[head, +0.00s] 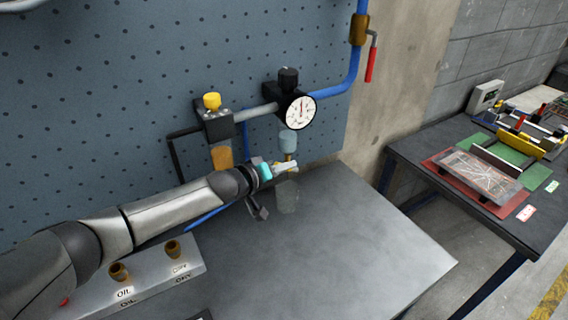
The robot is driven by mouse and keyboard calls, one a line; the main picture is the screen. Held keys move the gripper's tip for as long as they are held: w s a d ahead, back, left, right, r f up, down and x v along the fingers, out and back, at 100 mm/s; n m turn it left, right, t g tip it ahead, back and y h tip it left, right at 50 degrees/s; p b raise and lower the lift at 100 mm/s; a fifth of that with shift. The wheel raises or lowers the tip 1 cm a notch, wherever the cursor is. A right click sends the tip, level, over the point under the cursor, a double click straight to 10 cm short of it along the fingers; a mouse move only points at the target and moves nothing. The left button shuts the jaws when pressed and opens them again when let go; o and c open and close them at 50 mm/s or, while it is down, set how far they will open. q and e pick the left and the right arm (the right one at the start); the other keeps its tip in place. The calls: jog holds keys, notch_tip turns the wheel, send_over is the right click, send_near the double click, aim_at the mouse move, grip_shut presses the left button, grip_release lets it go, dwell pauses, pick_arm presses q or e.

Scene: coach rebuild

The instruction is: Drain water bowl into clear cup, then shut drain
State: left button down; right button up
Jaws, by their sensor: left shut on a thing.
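The water bowl (287,142), a pale blue translucent cylinder, hangs under the round pressure gauge (300,112) on the pegboard wall. A small brass drain (289,157) shows at its lower end. My left gripper (286,168) reaches in from the left and its fingertips are closed at the drain, just below the bowl; they partly hide it. The clear cup (287,199) is directly below the fingertips, upright and faint against the grey bench. I cannot tell any water level in it. My right gripper is not in view.
A yellow-knobbed unit (214,118) stands left of the gauge, on the same pipe. A blue pipe with a red-handled valve (371,62) is at upper right. A block with oil fittings (140,278) lies at front left. The grey bench (340,240) is clear at right.

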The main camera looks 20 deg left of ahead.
pick_arm(q)
jog(key=shift+r, duration=0.1)
dwell(0.3)
jog(key=c, duration=0.8)
grip_release()
jog(key=p+v, duration=0.1)
jog(key=v, duration=1.4)
jog(key=shift+r, duration=0.1)
